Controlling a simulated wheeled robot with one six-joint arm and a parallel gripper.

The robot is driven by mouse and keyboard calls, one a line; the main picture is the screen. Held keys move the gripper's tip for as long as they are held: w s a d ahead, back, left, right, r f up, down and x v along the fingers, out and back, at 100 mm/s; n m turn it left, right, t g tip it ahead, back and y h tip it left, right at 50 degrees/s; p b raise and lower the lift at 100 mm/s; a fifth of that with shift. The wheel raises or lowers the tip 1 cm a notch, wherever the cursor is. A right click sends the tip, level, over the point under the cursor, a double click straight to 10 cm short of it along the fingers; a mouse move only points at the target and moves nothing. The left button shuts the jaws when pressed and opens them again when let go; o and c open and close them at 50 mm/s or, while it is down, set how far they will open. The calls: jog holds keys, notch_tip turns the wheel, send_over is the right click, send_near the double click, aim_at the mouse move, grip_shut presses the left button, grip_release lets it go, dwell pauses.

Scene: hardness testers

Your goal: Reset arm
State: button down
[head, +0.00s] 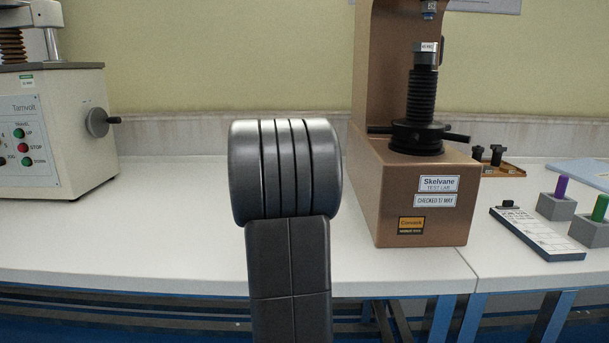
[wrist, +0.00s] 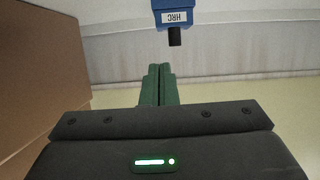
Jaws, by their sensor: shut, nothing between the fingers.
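My gripper (wrist: 158,86) shows in the wrist view. Its two green fingers are together, with nothing held between them. In the head view my dark arm stands upright in the middle, and the gripper itself is not visible there. The brown hardness tester (head: 415,205) stands just right of my arm, and a brown surface (wrist: 40,75) fills the left of the wrist view.
A cream tester (head: 60,150) with a side knob stands at the left. On the right of the white bench (head: 190,225) are a clipboard (head: 535,235), grey blocks with purple (head: 562,188) and green (head: 600,208) pegs, and a wooden tray (head: 502,169). The bench left of my arm is clear.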

jog(key=x, duration=1.3)
jog(key=shift+w+f+p, duration=0.15)
jog(key=shift+w+p, duration=0.05)
jog(key=shift+p, duration=0.2)
